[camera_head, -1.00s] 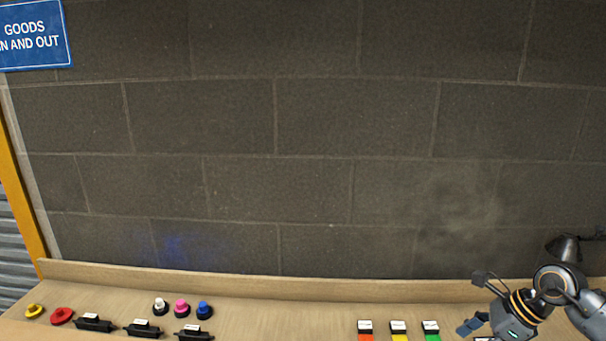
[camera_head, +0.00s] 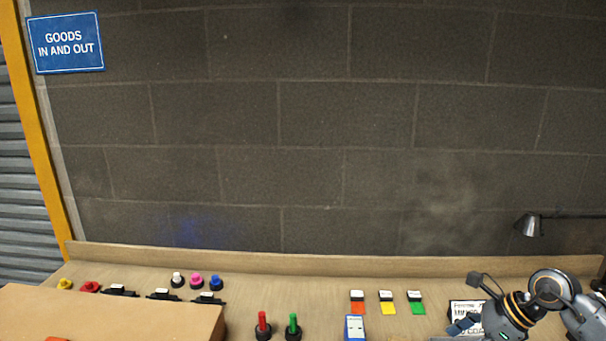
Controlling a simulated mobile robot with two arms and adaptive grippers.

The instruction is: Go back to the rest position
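My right gripper (camera_head: 468,302) is at the lower right of the head view, over the wooden bench (camera_head: 320,275). Its two fingers are spread apart with nothing visible between them. A white card with dark print (camera_head: 463,307) shows behind the fingers and is partly hidden by them. My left gripper is not in view.
The bench holds yellow, red, white, pink and blue knobs, black-handled parts, a red peg (camera_head: 262,324), a green peg (camera_head: 293,327), and orange, yellow and green tabs (camera_head: 416,302). A cardboard box (camera_head: 110,318) stands front left. A lamp (camera_head: 530,225) is at right. A block wall (camera_head: 320,120) is behind.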

